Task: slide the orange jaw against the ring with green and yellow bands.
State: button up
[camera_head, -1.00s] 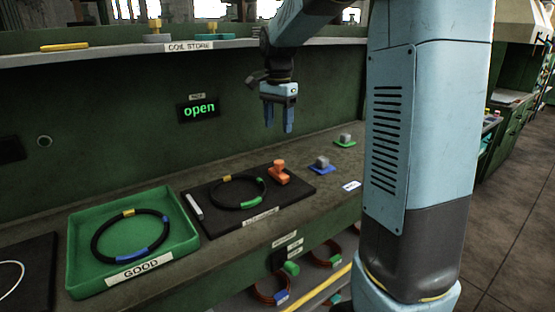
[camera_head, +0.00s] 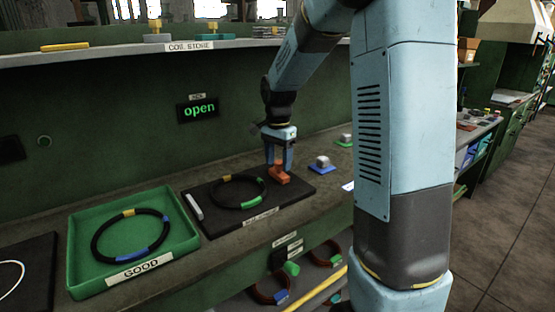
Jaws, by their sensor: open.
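The black ring with a green and a yellow band (camera_head: 240,206) lies flat on the dark mat (camera_head: 217,227). I cannot tell whether jaw and ring touch. My gripper (camera_head: 279,168) points down at the orange jaw, with its fingers open around the jaw's upper part, which they partly hide. A white bar (camera_head: 193,207) lies at the mat's left side.
A green tray (camera_head: 78,235) labelled GOOD holds a black ring with yellow and blue bands. A grey block on a blue base (camera_head: 322,164) stands right of the mat, another on a green base (camera_head: 345,140) behind. A shelf (camera_head: 110,55) runs above.

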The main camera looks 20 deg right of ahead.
jog(key=shift+c, duration=0.2)
grip_shut()
dwell(0.3)
